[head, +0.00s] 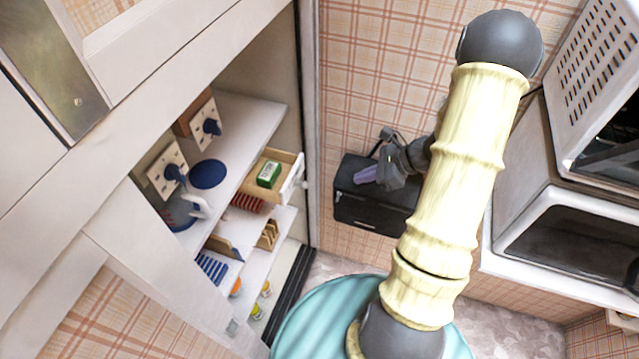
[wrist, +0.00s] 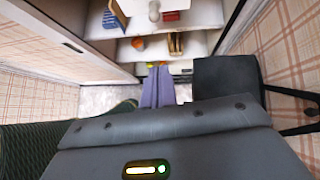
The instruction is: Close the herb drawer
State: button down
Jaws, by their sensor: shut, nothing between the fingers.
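The herb drawer (head: 286,161) appears to be the light wooden drawer with a white front and small knob, in the open cupboard in the head view. It is pulled out past the shelf edge, with a green box (head: 269,174) inside. My gripper (head: 363,176) has purple fingers and is to the right of the drawer, apart from it. In the wrist view my gripper (wrist: 157,82) has its fingers together with nothing between them. A white front (wrist: 174,5), likely the drawer's, is cut off at the top there; the drawer's inside is hidden.
Lower shelves hold a rack and small jars. A black box (head: 375,208) is by the wall behind my gripper. White appliances (head: 575,240) stand at the right.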

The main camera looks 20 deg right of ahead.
jog(key=shift+a, duration=0.1)
jog(key=a+r+p+x, duration=0.1)
jog(key=p+x, duration=0.3)
jog(key=x, duration=0.8)
jog(key=shift+w+a+r, duration=0.4)
jog(key=shift+w+a, duration=0.1)
jog(key=shift+a, duration=0.05)
jog(key=shift+w, duration=0.1)
